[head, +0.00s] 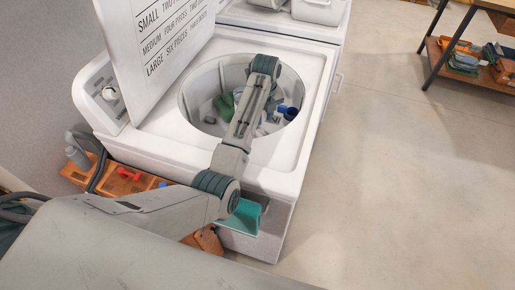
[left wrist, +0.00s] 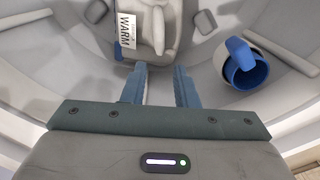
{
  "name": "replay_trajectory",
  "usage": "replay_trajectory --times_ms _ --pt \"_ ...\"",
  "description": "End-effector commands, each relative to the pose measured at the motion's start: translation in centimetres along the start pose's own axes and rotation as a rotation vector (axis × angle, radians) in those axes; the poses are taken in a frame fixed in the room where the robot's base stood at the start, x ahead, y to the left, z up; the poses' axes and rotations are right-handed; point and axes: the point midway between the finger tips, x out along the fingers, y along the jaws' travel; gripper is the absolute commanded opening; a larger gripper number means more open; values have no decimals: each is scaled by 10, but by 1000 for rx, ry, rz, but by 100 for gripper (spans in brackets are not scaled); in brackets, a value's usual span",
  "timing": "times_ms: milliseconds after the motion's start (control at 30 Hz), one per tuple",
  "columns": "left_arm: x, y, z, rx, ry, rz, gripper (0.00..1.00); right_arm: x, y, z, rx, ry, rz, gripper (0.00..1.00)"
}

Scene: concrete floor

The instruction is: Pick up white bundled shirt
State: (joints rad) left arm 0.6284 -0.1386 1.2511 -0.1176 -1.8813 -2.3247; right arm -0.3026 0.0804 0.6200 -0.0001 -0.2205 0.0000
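The open washing machine (head: 285,165) stands in front of me, with its lid raised. My left arm reaches over its rim and the hand is down in the tub. My left gripper (left wrist: 160,72) is open in the left wrist view, its two blue-grey fingers apart with nothing held between them. A white and blue cup-like thing (left wrist: 246,64) lies to the right of the fingers; in the head view a blue piece (head: 288,112) shows in the tub. A green thing (head: 223,107) is left of my arm. I cannot make out a white bundled shirt. My right gripper is not in view.
The tub wall curves around the hand. An orange shelf (head: 128,185) with small items is left of the machine. A workbench (head: 480,55) stands far right; the floor between is clear.

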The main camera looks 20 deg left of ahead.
Motion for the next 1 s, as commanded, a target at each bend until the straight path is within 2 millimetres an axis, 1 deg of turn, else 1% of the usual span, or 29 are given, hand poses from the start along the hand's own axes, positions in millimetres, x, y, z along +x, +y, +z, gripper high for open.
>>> replay_trajectory --times_ms 200,300,467,633,733,833,1000 --pt "34 1 0 -1 3 3 26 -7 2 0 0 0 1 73" --pt "45 1 1 -1 2 2 26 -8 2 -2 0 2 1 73" --pt "55 2 2 -1 1 3 26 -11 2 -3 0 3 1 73" --pt "78 5 8 -1 2 5 26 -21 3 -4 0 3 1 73" --pt "93 4 8 0 2 3 26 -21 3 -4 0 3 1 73" --pt "100 4 8 0 1 1 26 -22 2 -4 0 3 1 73" --pt "103 4 8 0 0 0 26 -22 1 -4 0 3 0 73"
